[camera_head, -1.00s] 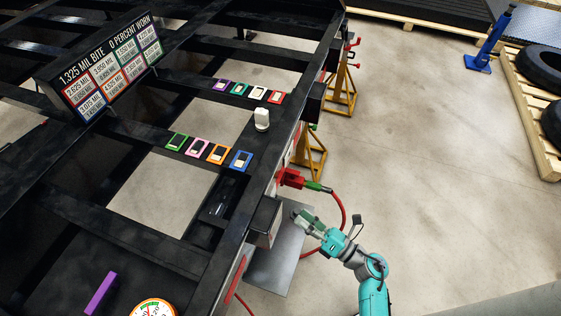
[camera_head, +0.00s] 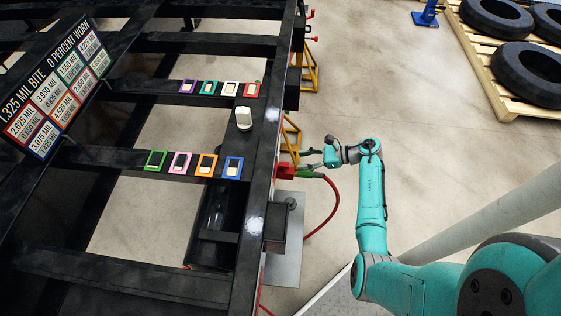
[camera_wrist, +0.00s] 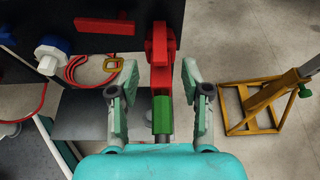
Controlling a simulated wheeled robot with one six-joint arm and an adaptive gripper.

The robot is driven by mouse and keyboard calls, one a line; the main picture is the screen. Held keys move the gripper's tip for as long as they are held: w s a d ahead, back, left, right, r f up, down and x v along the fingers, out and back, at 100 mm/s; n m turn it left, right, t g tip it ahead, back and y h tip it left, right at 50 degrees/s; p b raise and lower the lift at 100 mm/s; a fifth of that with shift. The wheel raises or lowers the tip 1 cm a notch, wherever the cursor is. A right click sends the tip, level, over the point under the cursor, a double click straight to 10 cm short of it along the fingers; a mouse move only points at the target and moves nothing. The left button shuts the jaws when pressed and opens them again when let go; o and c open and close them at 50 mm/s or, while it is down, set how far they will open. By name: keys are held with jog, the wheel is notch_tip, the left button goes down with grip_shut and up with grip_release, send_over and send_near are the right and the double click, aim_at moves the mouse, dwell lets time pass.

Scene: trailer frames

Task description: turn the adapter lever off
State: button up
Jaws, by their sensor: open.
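The red adapter (camera_head: 284,172) sits on the right side of the black trailer frame, with a green coupling (camera_head: 309,174) and a red hose leading right from it. I cannot clearly tell which red part is the lever. My gripper (camera_head: 311,159) is beside the adapter; in the wrist view, my gripper (camera_wrist: 159,68) is open, one finger on each side of the adapter and coupling, with gaps visible.
The trailer frame (camera_head: 262,215) borders the left of my arm. A yellow jack stand (camera_wrist: 250,107) stands at right in the wrist view. The red hose (camera_head: 334,205) loops below my gripper. Tyres (camera_head: 527,68) lie on a pallet; the floor between is clear.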

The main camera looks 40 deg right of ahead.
aim_at(283, 164)
jog(key=x, duration=0.8)
jog(key=shift+w+a, duration=0.2)
jog(key=shift+w, duration=0.05)
grip_shut()
